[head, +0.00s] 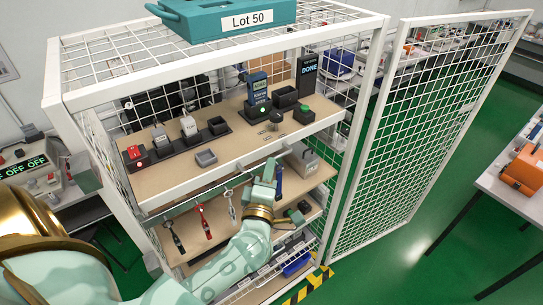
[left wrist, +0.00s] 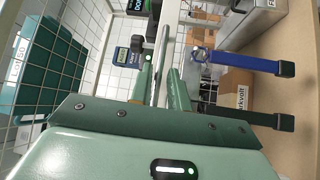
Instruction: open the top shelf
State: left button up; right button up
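The top shelf (head: 170,181) is a wooden board with a white front rail in a white wire cage, carrying several small testers. A thin grey handle bar (left wrist: 164,45) runs along its front in the left wrist view. My left gripper (head: 268,167) is at the right half of the shelf's front edge. In the left wrist view the fingers of my left gripper (left wrist: 160,75) lie close on both sides of the bar and look closed on it; contact is partly hidden. My right gripper is in neither view.
The cage door (head: 425,130) stands open at the right. A teal Lot 50 bin (head: 225,18) sits on the cage top. Below, a lower shelf (head: 316,180) holds a grey case, and tools hang under the top shelf. A table (head: 515,190) stands far right, with green floor between.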

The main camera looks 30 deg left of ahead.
pick_arm(q)
jog(key=shift+x, duration=1.75)
jog(key=shift+c, duration=0.4)
grip_shut()
